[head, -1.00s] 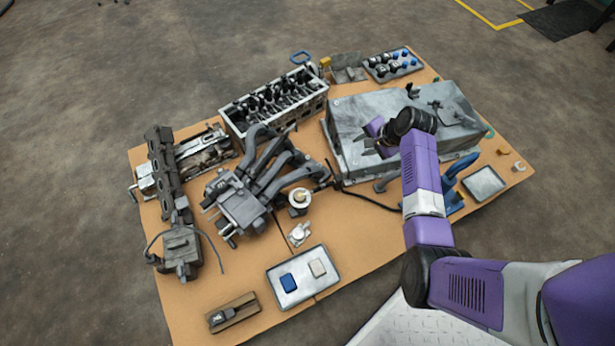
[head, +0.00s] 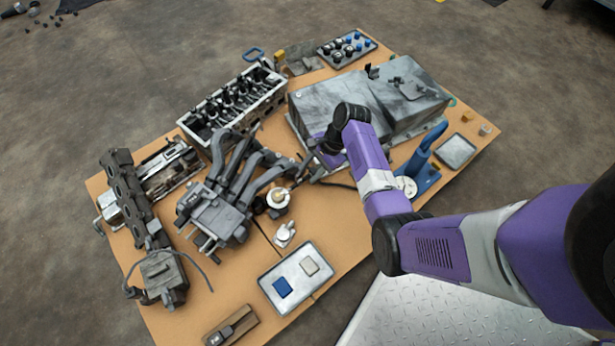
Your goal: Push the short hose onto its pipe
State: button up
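My gripper (head: 322,158) is low at the near left corner of the big grey metal tank (head: 335,95), with my wrist above it. A thin black hose or cable (head: 340,184) runs along the table below the tank's near edge and passes close under my gripper. I cannot make out the short hose or its pipe for sure; they may be hidden behind my arm.
Left of my gripper stand a grey manifold with curved pipes (head: 240,165) and a small round white-topped part (head: 278,197). An engine head (head: 232,103) lies behind. A tray with two pads (head: 297,277) is in front. A blue tool (head: 422,160) stands right of my arm.

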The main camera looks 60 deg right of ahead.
jog(key=shift+b+x, duration=0.4)
jog(key=shift+x, duration=0.7)
grip_shut()
dwell(0.7)
